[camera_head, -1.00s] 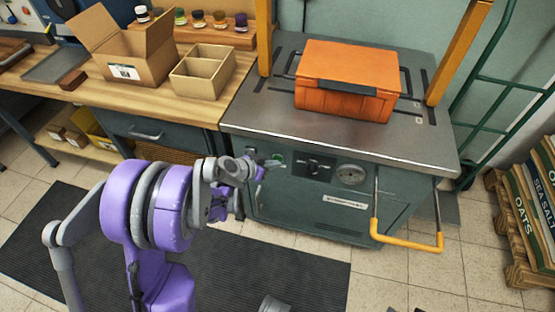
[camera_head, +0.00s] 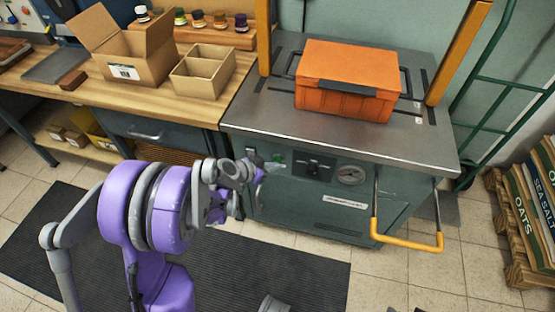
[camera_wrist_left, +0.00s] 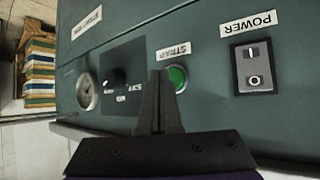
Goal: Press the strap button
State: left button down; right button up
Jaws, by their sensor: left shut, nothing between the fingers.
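The green strap button (camera_wrist_left: 177,77) sits on the machine's dark green front panel under a STRAP label in the left wrist view. It shows small in the head view (camera_head: 278,157). My left gripper (camera_head: 272,166) is in front of that panel, shut and empty. In the left wrist view its closed fingers (camera_wrist_left: 160,76) overlap the panel just left of the button. Whether the tips touch the panel is unclear.
The strapping machine (camera_head: 440,155) carries an orange case (camera_head: 348,80) between yellow posts. A POWER switch (camera_wrist_left: 254,67), black knob (camera_wrist_left: 118,77) and gauge (camera_wrist_left: 87,91) share the panel. A yellow handle (camera_head: 407,244) sticks out at right. A wooden bench (camera_head: 205,108) stands left.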

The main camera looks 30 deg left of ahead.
pick_arm(q)
jog(key=shift+s, duration=0.25)
